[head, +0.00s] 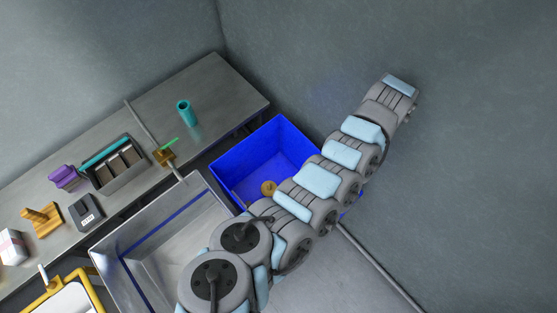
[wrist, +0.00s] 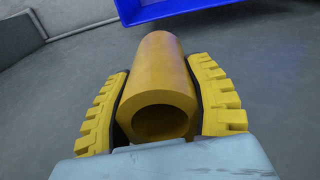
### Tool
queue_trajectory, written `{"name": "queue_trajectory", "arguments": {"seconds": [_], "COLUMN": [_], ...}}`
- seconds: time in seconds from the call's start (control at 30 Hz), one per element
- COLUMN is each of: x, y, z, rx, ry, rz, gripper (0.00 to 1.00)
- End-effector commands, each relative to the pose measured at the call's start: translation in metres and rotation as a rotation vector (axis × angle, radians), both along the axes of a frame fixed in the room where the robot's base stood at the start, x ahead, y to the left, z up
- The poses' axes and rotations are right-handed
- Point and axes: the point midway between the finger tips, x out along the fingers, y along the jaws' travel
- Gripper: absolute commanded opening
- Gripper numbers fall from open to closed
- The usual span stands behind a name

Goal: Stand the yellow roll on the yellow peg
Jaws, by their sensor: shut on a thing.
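In the wrist view the yellow roll (wrist: 163,75) is a hollow, orange-yellow tube with its open end towards the camera. My gripper (wrist: 160,92) is shut on it, with one yellow ridged finger along each side. The roll points away from the camera, and its far end lies below the blue bin's edge in the picture. In the head view neither the gripper nor the held roll can be made out. I cannot pick out the yellow peg with certainty in either view.
A blue bin (head: 227,173) with a small brownish round thing (head: 268,188) inside stands beside my arm; the bin also shows in the wrist view (wrist: 150,10). A metal bench (head: 225,97) carries a teal roll (head: 184,112), a dark tray (head: 117,163) and a wooden stand (head: 41,220).

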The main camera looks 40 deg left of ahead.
Motion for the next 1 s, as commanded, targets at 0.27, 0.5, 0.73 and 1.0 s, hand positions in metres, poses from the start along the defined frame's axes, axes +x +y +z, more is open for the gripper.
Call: {"name": "queue_trajectory", "arguments": {"seconds": [0.27,0.5,0.73,1.0], "x": [-0.005,-0.024,-0.047,-0.084], "y": [0.06,0.114,0.162,0.22], "z": [-0.114,-0.195,-0.257,-0.33], "rx": [0.002,0.001,0.002,0.002], "ry": [0.003,0.008,0.008,0.005], "rz": [-0.011,0.026,0.093,0.221], "gripper": [0.14,0.14,0.14,0.14]}}
